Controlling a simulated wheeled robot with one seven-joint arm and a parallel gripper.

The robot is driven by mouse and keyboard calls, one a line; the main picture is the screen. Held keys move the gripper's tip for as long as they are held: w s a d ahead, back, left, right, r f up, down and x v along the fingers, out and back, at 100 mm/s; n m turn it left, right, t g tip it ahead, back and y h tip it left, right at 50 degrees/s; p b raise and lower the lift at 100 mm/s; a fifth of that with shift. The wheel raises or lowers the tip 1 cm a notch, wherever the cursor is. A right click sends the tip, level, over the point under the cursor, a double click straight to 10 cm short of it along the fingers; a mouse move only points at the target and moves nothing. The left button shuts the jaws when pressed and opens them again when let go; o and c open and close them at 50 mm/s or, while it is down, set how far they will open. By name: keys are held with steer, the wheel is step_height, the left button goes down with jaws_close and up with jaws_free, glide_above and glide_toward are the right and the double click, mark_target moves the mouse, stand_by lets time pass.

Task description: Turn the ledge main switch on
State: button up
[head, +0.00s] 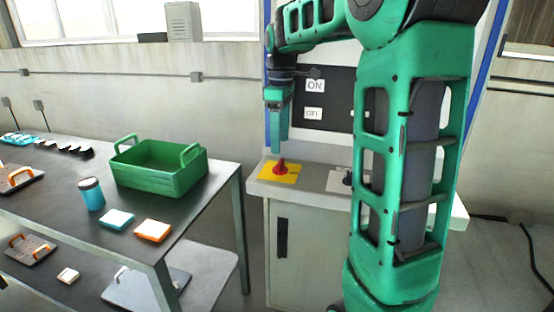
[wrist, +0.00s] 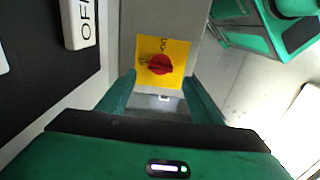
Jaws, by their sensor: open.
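The ledge main switch is a red rotary knob (head: 281,166) on a yellow plate (head: 270,172) on the ledge of a grey cabinet. In the wrist view the red knob (wrist: 160,65) sits on its yellow plate (wrist: 177,50), ahead of and between the fingers. Small dark lettering shows on the plate; I cannot read all of it. My gripper (head: 278,150) is open, pointing down just above the knob in the head view. Its two fingers (wrist: 158,90) show at either side in the wrist view, with nothing between them.
A dark panel (head: 335,97) behind the ledge carries a white ON label (head: 315,86) and an OFF label (head: 313,113). A second, pale plate (head: 338,181) with a dark knob (head: 348,177) is to the right. A bench with a green crate (head: 160,179) stands left.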

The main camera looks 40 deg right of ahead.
mark_target(280, 161)
step_height(280, 161, down, 7)
steer(key=shift+r, duration=0.15)
steer(key=shift+s, duration=0.1)
steer(key=shift+c, duration=0.6)
steer(key=c, duration=0.9)
